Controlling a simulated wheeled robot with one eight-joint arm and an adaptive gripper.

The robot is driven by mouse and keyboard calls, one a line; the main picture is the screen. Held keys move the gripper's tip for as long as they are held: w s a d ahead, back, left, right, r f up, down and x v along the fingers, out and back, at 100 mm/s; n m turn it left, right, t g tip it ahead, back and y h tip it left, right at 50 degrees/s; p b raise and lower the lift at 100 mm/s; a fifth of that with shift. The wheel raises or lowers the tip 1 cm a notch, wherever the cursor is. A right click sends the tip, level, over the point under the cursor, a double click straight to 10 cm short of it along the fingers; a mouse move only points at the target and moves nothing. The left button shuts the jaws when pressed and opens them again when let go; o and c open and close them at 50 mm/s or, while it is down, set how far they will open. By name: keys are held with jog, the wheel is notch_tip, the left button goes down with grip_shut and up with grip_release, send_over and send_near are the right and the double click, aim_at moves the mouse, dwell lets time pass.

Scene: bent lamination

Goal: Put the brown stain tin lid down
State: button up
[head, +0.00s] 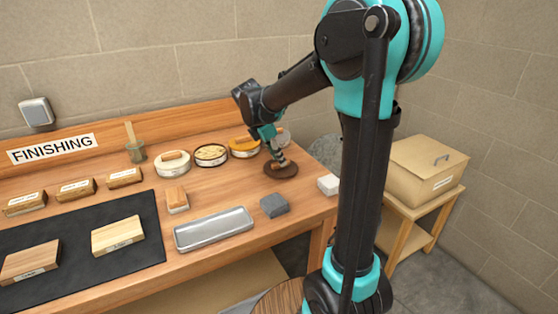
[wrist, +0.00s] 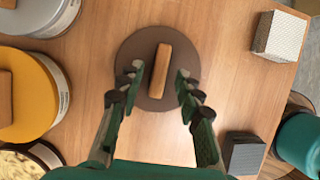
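The brown stain tin lid (head: 281,170) is a dark brown disc with a light wooden bar handle. It looks to be lying flat on the right part of the bench. In the wrist view the lid (wrist: 151,94) is centred below my gripper (wrist: 157,78). My gripper is open, with one finger on each side of the handle (wrist: 160,70) and a visible gap to it. In the head view my gripper (head: 280,158) is low over the lid. An open, dark-rimmed tin (head: 211,155) with pale yellowish contents stands to the left.
A tin with an orange lid (head: 244,147) and one with a whitish lid (head: 172,164) flank the open tin. A white block (head: 328,185), a grey block (head: 274,206) and a metal tray (head: 214,229) lie nearer the front edge. Bare wood surrounds the brown lid.

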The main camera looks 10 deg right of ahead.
jog(key=v, duration=1)
jog(key=shift+r, duration=0.15)
jog(key=shift+s, duration=0.15)
